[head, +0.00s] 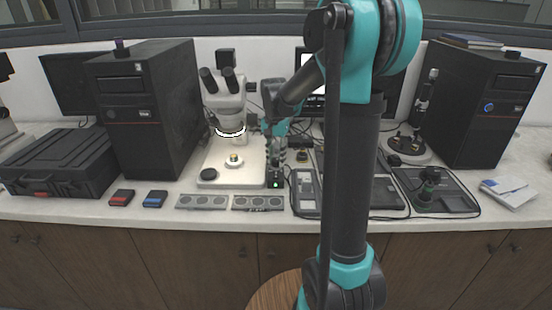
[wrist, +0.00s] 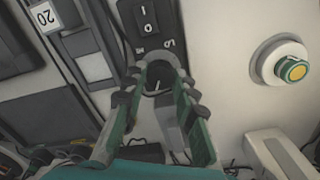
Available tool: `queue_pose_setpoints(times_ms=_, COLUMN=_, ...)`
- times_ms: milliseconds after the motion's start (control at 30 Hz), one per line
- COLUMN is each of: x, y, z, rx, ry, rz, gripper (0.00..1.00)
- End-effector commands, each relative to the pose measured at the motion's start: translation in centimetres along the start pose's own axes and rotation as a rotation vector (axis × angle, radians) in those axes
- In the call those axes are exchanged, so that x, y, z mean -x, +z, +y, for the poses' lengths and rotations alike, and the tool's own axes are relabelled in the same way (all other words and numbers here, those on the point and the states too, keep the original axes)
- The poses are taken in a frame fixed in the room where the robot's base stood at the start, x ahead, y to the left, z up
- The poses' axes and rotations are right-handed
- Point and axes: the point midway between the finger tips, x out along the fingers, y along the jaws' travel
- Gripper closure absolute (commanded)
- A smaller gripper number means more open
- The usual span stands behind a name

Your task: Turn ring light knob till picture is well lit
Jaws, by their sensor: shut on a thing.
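My gripper (head: 275,150) points down at a small black control box (head: 275,178) with a green light, just right of the microscope's base. In the wrist view my gripper (wrist: 163,82) is shut on a dark round knob (wrist: 157,86), a finger on each side. A pale pointer line shows on the knob; the fingers hide part of its edge. A black rocker switch (wrist: 148,18) marked I and O sits beyond the knob. The ring light (head: 230,132) glows white under the microscope head (head: 225,95). The monitor (head: 312,85) behind is mostly hidden by my arm; its picture cannot be judged.
A sample with a yellow centre (head: 234,160) sits on the white microscope base (head: 215,180); it also shows in the wrist view (wrist: 292,69). Grey trays with round wells (head: 201,202) lie in front. A black computer tower (head: 150,115) stands left. Several devices crowd the right.

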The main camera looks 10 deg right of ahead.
Motion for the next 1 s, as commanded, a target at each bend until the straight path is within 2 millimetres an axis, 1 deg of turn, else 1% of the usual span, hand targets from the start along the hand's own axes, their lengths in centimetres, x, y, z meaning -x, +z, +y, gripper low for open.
queue_pose_setpoints(times_ms=267, x=0.01, y=0.0, z=0.0, rx=0.026, ry=0.0, rz=0.001, gripper=1.0)
queue_pose_setpoints(times_ms=467, x=0.02, y=0.01, z=-0.01, rx=0.118, ry=0.0, rz=0.004, gripper=1.0)
queue_pose_setpoints(times_ms=667, x=0.02, y=0.03, z=-0.02, rx=0.279, ry=0.0, rz=0.008, gripper=1.0)
queue_pose_setpoints(times_ms=1000, x=0.03, y=0.05, z=-0.05, rx=0.601, ry=0.0, rz=0.018, gripper=1.0)
